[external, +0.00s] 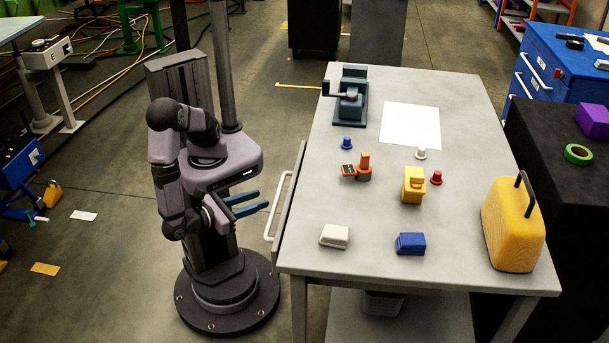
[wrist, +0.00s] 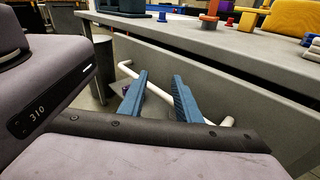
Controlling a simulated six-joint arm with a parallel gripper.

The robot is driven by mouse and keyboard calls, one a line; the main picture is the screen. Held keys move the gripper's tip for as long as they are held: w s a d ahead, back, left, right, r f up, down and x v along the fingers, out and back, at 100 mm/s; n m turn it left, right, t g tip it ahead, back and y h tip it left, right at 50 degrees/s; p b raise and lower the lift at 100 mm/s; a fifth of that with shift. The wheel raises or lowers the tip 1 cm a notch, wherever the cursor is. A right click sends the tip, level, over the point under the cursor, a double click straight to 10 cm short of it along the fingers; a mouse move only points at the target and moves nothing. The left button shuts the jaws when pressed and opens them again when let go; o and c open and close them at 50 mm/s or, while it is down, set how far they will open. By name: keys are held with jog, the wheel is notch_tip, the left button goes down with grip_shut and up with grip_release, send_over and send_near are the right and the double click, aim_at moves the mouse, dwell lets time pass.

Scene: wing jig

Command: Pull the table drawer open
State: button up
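The table drawer (external: 290,205) is on the table's left side, facing my arm, and its front looks shut. A white bar handle (external: 278,207) runs along the drawer front. My gripper (external: 263,199) has two blue fingers, apart and empty, just left of the handle. In the wrist view the fingers of my gripper (wrist: 160,85) stand open, pointing at the grey drawer front (wrist: 205,85). The white handle (wrist: 128,70) shows left of the fingers and again at the lower right; its middle is partly hidden by the fingers. I cannot tell whether they touch it.
The table top (external: 375,215) holds a blue vise (external: 350,100), a white sheet (external: 411,125), a yellow case (external: 512,228) and several small coloured parts. A blue cabinet (external: 560,65) stands behind at the right. The floor between my base and the table is clear.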

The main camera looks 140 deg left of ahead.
jog(key=m, duration=1.9)
send_near(275, 204)
jog(key=a+f, duration=0.1)
jog(key=a, duration=0.2)
jog(key=shift+a+f, duration=0.2)
jog(key=shift+a, duration=0.95)
jog(key=shift+a+f, duration=0.2)
jog(key=shift+a, duration=1)
jog(key=shift+a+f, duration=0.2)
jog(key=shift+a, duration=0.95)
jog(key=shift+c, duration=0.2)
jog(key=shift+s, duration=0.1)
grip_shut()
